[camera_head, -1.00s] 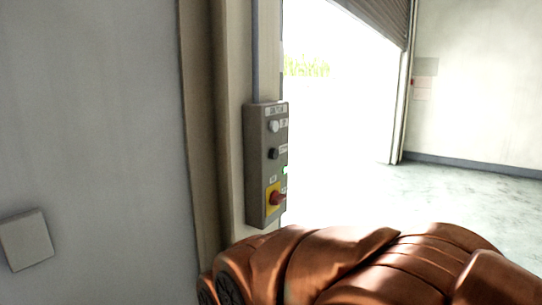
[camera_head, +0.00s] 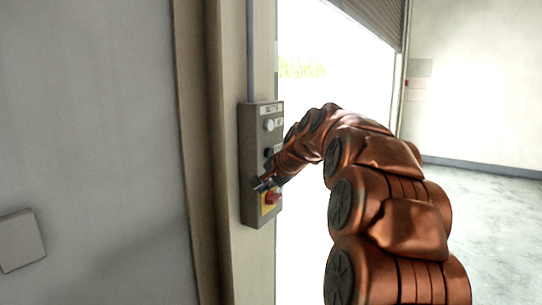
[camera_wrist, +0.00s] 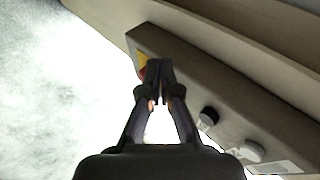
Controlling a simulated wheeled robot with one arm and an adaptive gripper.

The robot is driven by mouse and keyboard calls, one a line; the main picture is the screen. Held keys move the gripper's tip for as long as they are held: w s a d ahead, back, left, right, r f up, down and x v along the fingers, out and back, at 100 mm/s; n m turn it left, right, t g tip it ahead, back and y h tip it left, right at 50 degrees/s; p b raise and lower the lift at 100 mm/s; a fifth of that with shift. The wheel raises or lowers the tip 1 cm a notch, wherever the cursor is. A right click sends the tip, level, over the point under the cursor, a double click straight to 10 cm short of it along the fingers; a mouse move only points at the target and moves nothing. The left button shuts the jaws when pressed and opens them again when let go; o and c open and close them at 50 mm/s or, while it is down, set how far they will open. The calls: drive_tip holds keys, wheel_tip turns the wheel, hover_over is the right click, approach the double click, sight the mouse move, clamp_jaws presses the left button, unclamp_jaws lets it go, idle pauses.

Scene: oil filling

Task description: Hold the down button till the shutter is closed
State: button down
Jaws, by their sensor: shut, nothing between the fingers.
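A grey control box (camera_head: 247,170) is fixed to the door post. It carries a white button (camera_head: 269,125) at the top, a black button (camera_head: 268,153) below it and a red knob (camera_head: 271,198) on a yellow plate. I cannot read the labels. The grey slatted shutter (camera_head: 378,18) is part-way up, with bright daylight below it. My gripper (camera_head: 262,184) is shut and empty in front of the box, between the black button and the red knob. In the wrist view, its fingertips (camera_wrist: 158,66) overlap the red knob; the black button (camera_wrist: 208,117) is off to the right. Contact cannot be told.
A grey wall (camera_head: 90,130) with a small light plate (camera_head: 20,240) is on the left. The beige door post (camera_head: 215,150) stands beside the box. Open floor (camera_head: 490,220) lies to the right, in front of a pale wall.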

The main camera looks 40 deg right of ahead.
sight(269, 153)
drive_tip(key=s+d+r+m+t+h, duration=0.1)
drive_tip(key=d+r+m, duration=0.1)
drive_tip(key=d, duration=0.5)
drive_tip(key=s+d+r+m+h, duration=0.1)
drive_tip(key=d+r+m+h, duration=0.1)
drive_tip(key=d, duration=0.6)
drive_tip(key=shift+r+t, duration=0.4)
drive_tip(key=shift+r, duration=0.3)
drive_tip(key=w+a+p, duration=0.2)
drive_tip(key=w, duration=0.6)
drive_tip(key=shift+w+a, duration=0.25)
drive_tip(key=shift+a, duration=0.05)
drive_tip(key=shift+w, duration=0.1)
drive_tip(key=shift+w+a+p, duration=0.1)
drive_tip(key=shift+w+p, duration=0.2)
drive_tip(key=shift+p, duration=0.15)
